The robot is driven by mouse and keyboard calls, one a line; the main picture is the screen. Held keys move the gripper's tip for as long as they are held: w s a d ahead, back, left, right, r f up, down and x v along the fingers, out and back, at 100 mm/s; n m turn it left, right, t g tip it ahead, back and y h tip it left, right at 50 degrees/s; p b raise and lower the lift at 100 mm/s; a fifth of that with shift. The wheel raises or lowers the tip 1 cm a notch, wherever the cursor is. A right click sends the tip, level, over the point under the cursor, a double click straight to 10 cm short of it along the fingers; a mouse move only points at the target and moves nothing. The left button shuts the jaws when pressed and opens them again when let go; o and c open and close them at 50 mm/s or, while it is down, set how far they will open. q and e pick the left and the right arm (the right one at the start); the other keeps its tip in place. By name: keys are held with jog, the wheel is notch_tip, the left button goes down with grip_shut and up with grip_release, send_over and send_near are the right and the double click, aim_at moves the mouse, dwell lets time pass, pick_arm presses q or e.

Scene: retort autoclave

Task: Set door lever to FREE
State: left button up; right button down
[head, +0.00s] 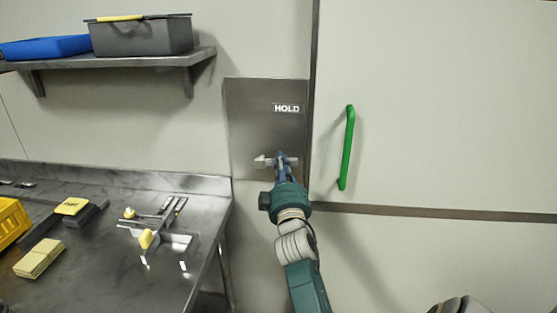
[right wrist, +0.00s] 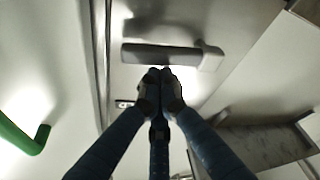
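The door lever (head: 262,162) is a short light-grey metal bar lying about horizontal on a steel plate (head: 250,110). A white HOLD label (head: 287,108) shows above it. My right gripper (head: 281,155) is at the lever and hides part of it. In the right wrist view the lever (right wrist: 160,55) is a horizontal bar with a thicker end. My right gripper's fingertips (right wrist: 159,75) are together, with nothing visible between them, right beside the bar's long edge. Whether they touch it I cannot tell. No FREE label is readable. My left gripper is not in view.
A green door handle (head: 347,148) stands right of the plate on the pale door. A steel table (head: 95,265) at the left holds a yellow bin (head: 12,222), sponges and small tools. A wall shelf (head: 125,60) above carries a blue tray (head: 45,47) and a grey bin (head: 140,37).

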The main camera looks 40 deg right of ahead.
jog(key=shift+s+f, duration=0.1)
jog(key=shift+f, duration=0.3)
jog(key=shift+d, duration=0.1)
dwell(0.4)
